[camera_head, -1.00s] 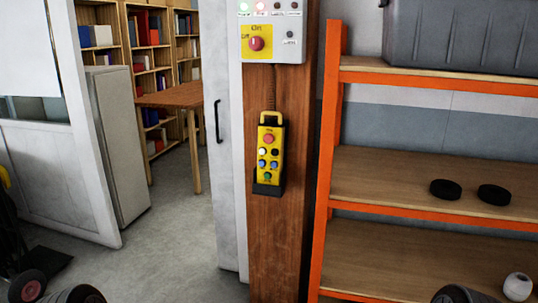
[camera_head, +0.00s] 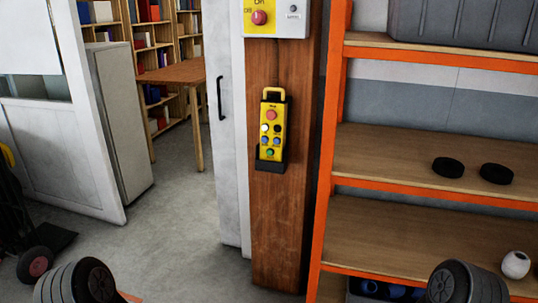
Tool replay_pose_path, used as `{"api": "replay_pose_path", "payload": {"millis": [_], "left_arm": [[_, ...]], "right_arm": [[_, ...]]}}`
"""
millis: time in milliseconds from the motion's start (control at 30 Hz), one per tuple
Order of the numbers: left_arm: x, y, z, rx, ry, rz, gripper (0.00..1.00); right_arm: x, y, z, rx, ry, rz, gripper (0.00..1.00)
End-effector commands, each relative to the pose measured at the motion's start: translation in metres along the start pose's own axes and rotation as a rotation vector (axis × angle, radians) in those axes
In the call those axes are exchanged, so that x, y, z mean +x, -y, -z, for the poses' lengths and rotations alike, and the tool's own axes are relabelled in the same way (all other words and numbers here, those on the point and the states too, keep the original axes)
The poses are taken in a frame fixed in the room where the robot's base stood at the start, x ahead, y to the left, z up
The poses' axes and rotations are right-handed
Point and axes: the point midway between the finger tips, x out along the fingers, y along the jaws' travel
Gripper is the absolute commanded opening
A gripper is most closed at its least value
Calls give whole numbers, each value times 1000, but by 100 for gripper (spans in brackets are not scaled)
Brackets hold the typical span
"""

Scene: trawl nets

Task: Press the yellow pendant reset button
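The yellow pendant (camera_head: 284,133) stands upright in a black holder (camera_head: 270,167) on the front of a wooden post (camera_head: 282,220). It has a red button (camera_head: 271,115) at the top. Below are a white button (camera_head: 264,128) and a black one (camera_head: 278,129), then two blue ones, then a green button (camera_head: 270,153). Their labels are too small to read, so I cannot tell which is reset. Nothing touches the pendant. Neither gripper is in view; only dark rounded parts of my arms show at the bottom left and bottom right.
A grey control box (camera_head: 294,27) with a red knob is above the pendant. An orange shelf rack (camera_head: 328,170) stands close on the right, holding black discs and a white round object (camera_head: 516,264). A hand truck (camera_head: 37,262) is at the left. The floor left of the post is clear.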

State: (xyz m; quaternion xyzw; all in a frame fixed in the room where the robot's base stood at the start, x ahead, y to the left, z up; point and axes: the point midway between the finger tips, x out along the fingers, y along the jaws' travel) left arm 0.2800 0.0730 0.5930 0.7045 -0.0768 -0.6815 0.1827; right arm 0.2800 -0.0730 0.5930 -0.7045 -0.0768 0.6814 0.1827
Motion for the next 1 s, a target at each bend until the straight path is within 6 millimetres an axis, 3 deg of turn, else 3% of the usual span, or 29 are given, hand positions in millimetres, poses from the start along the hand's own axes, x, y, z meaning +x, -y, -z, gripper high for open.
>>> {"api": "replay_pose_path", "payload": {"millis": [400,1000], "left_arm": [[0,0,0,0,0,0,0],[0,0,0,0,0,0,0]], "right_arm": [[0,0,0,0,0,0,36],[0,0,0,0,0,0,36]]}}
